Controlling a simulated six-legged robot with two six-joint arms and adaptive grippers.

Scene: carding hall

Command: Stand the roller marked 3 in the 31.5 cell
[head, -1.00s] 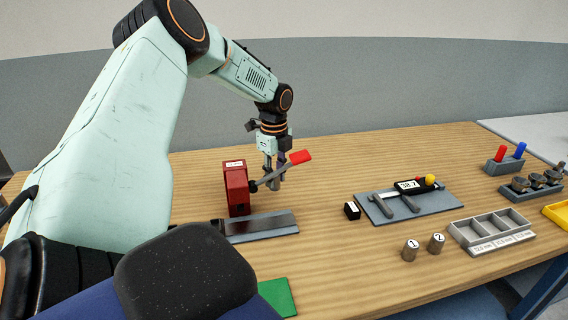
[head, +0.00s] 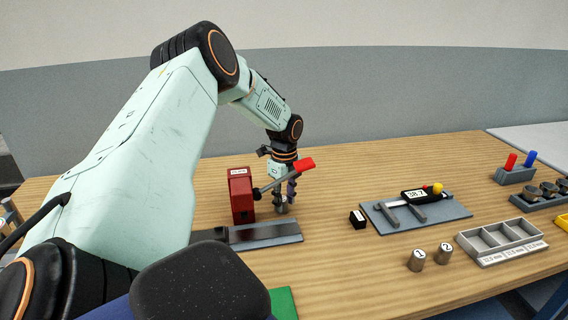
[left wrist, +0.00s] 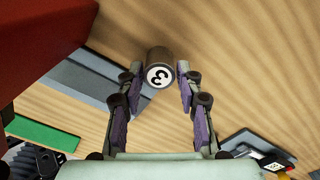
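The roller marked 3 (left wrist: 158,68) shows in the left wrist view between my left fingertips, its white numbered face toward the camera. In the head view it is mostly hidden by the fingers. My left gripper (left wrist: 160,78) is open, one finger on each side of the roller, with thin gaps that seem to remain. In the head view my left gripper (head: 286,207) is low over the table, right of the red block. The grey three-cell tray (head: 505,256) stands at the right; its cells look empty and its small labels are hard to read. My right gripper is not in view.
The red block (head: 241,196) with a red-tipped lever (head: 285,178) stands close to my left gripper. Rollers 1 (head: 417,261) and 2 (head: 443,254) stand left of the tray. A caliper (head: 415,198) lies on a grey plate, beside a small black block (head: 357,219).

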